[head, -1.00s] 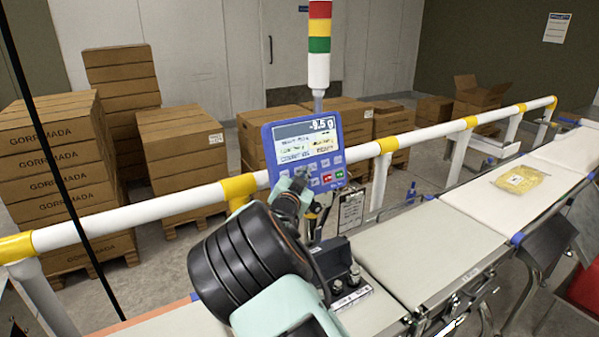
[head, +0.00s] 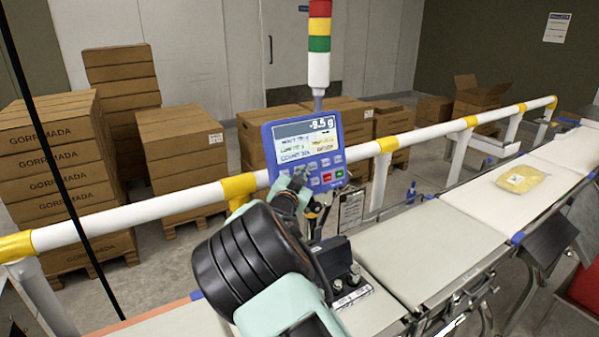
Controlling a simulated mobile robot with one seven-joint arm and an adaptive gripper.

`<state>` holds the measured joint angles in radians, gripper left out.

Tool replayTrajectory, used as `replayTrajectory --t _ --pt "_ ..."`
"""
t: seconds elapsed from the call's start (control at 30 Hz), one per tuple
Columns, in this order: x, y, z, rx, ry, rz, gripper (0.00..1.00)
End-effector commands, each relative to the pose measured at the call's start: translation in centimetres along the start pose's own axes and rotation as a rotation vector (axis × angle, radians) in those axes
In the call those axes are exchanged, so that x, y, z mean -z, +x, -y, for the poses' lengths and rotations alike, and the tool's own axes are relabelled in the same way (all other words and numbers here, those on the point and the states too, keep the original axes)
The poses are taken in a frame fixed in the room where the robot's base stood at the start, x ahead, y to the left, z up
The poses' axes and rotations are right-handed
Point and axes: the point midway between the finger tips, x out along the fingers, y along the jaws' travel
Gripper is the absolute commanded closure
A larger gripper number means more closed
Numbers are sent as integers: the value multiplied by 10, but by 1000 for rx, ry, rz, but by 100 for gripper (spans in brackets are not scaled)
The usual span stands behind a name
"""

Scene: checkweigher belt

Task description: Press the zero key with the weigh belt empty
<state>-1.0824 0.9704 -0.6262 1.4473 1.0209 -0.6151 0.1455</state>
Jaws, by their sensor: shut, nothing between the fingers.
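The blue weigher terminal (head: 272,150) stands on the near side of the rail, with a lit display (head: 306,137) and a keypad below it that has a green and a red key. The display shows a small reading in grams that looks like -9.5 g, though the digits are blurred. My gripper (head: 299,179) is shut and empty, in front of the keypad's lower left part. It hides some keys, and I cannot tell whether its tips touch one. The key labels are too small to read. The belt section (head: 430,245) right of my arm is bare.
A yellow packet (head: 522,178) lies on the belt further right. A white rail (head: 130,215) with yellow joints runs behind the terminal. A signal tower (head: 319,45) rises above it. Cartons (head: 50,165) stand behind the rail.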

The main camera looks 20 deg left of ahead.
Motion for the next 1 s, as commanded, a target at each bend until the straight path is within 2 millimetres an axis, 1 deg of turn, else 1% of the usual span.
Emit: replayTrajectory --t 1.0 --pt "-4 6 4 0 0 0 100"
